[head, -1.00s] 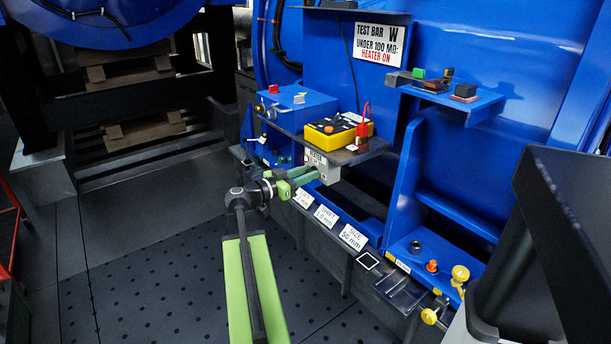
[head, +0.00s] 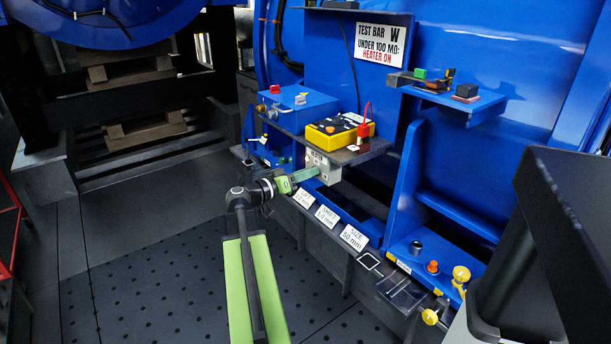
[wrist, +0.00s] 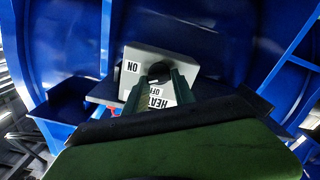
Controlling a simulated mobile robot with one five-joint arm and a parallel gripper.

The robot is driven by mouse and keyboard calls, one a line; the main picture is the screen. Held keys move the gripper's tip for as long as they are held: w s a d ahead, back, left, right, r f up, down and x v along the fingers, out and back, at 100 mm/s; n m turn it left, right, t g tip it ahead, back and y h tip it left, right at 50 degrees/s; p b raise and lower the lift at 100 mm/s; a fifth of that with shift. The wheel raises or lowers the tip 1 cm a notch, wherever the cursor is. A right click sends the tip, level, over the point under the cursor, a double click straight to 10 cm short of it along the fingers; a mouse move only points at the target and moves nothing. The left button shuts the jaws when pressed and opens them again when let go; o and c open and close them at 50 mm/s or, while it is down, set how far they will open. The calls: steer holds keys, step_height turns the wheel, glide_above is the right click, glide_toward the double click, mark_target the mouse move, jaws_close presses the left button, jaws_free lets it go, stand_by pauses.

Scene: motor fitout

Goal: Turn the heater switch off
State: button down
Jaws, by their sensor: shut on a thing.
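A yellow tester (head: 338,130) with a red lead and a blue box (head: 298,106) stand on the shelf just above. White labels (head: 326,216) line the ledge below. A sign (head: 381,45) reads heater on under 100 MΩ. Open floor (head: 150,240) lies left.

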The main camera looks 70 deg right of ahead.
steer(key=n, duration=1.2)
steer(key=shift+w+d+f, duration=0.15)
steer(key=shift+w, duration=0.05)
steer(key=shift+n, duration=0.4)
steer(key=c, duration=1)
jaws_free()
steer(key=shift+c, duration=0.2)
steer(key=v, duration=1.7)
steer(key=shift+a, duration=0.25)
steer(key=shift+f, duration=0.1)
